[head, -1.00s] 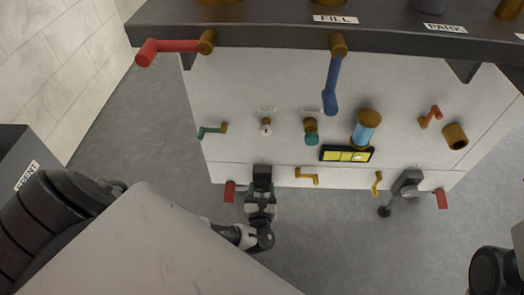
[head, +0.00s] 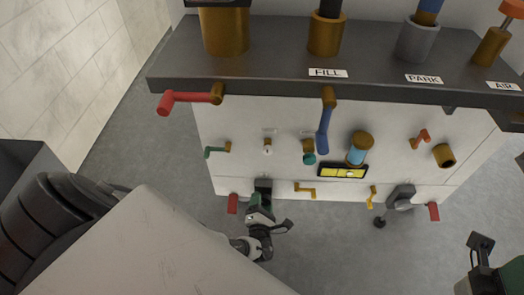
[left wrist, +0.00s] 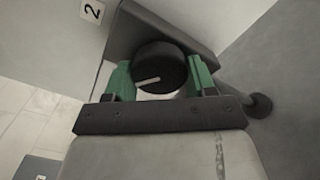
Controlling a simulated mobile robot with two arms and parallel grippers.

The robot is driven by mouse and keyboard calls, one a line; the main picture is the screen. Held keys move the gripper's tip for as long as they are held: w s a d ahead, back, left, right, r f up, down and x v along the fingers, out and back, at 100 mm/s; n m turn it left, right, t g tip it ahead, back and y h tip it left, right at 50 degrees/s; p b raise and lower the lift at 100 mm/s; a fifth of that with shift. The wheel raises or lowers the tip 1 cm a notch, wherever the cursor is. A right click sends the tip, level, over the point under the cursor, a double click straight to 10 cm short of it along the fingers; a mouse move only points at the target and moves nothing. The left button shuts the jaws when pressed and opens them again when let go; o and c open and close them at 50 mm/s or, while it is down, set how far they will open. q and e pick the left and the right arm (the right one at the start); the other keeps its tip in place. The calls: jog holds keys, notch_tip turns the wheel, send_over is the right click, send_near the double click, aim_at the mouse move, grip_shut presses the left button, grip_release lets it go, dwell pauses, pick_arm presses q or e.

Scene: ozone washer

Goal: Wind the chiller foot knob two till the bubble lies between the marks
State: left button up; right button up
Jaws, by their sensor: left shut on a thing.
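The chiller foot knob two is a round black knob with a pale pointer line (left wrist: 172,62), set in a dark bracket beside a "2" label (left wrist: 91,11) in the left wrist view. My left gripper (left wrist: 161,78) has its green fingers on both sides of the knob and is shut on it. In the head view my left gripper (head: 262,193) is at the cabinet's lower left and hides most of the knob. The yellow level (head: 343,171) is on the cabinet front; its bubble is too small to place against the marks. My right gripper (head: 481,242) is at the lower right, its jaws unclear.
A red lever (head: 232,204) hangs just left of my left gripper, and a yellow crank (head: 305,190) is to its right. Another foot bracket (head: 401,195) stands at the right. The dark counter (head: 270,75) overhangs above. The grey floor in front is mostly clear.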

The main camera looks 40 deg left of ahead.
pick_arm(q)
jog(key=m, duration=0.2)
jog(key=m+p, duration=0.1)
jog(key=m, duration=0.1)
jog(key=shift+r+m, duration=0.2)
jog(key=shift+m, duration=0.1)
jog(key=m+p, duration=0.1)
jog(key=m, duration=0.8)
jog(key=shift+w+r, duration=0.1)
jog(key=shift+m, duration=0.9)
jog(key=shift+d+r+m, duration=0.1)
jog(key=shift+m, duration=2.6)
